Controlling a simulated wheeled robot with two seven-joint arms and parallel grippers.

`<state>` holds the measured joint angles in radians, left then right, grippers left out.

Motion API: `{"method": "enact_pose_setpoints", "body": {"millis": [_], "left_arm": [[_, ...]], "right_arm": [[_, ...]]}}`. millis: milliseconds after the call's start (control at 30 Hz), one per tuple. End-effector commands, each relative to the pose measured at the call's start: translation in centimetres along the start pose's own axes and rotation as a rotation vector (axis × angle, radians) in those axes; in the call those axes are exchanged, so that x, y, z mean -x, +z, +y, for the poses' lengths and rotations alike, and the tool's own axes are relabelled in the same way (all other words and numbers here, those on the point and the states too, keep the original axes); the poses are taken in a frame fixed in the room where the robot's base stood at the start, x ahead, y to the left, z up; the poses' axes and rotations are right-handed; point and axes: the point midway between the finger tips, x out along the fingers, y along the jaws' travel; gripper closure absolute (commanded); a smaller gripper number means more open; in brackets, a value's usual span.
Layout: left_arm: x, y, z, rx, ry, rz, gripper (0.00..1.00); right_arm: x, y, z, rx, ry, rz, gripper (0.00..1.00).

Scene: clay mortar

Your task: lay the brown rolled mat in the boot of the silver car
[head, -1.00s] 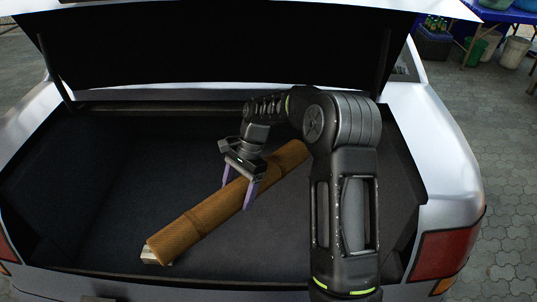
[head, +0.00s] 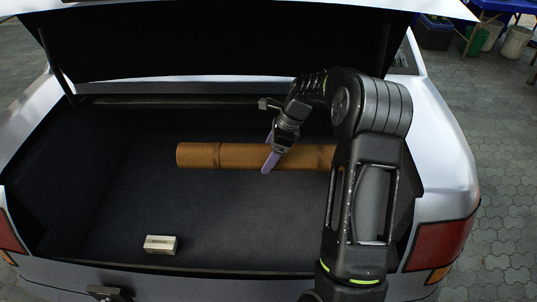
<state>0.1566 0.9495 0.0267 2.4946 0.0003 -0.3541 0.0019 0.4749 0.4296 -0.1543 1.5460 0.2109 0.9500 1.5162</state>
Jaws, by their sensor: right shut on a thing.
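The brown rolled mat (head: 215,155) lies level and crosswise inside the open boot (head: 160,205) of the silver car (head: 440,150). Its right end is hidden behind my right arm. My right gripper (head: 269,160) is shut on the mat near its middle, its purple fingers straddling the roll. I cannot tell whether the mat touches the boot floor or is just above it. My left gripper is not in view.
A small pale box (head: 161,244) lies on the boot floor near the front sill. The raised boot lid (head: 210,40) hangs above. Dark side walls bound the boot. A blue table (head: 510,8) and buckets (head: 516,42) stand outside at the far right.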

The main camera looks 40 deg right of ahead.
Motion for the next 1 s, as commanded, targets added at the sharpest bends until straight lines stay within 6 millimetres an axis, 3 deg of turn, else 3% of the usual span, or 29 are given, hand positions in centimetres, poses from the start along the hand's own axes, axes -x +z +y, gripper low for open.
{"method": "enact_pose_setpoints", "body": {"millis": [1000], "left_arm": [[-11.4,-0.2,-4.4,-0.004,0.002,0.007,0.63]], "right_arm": [[-12.7,-5.3,0.0,0.001,-0.001,-0.001,1.00]]}}
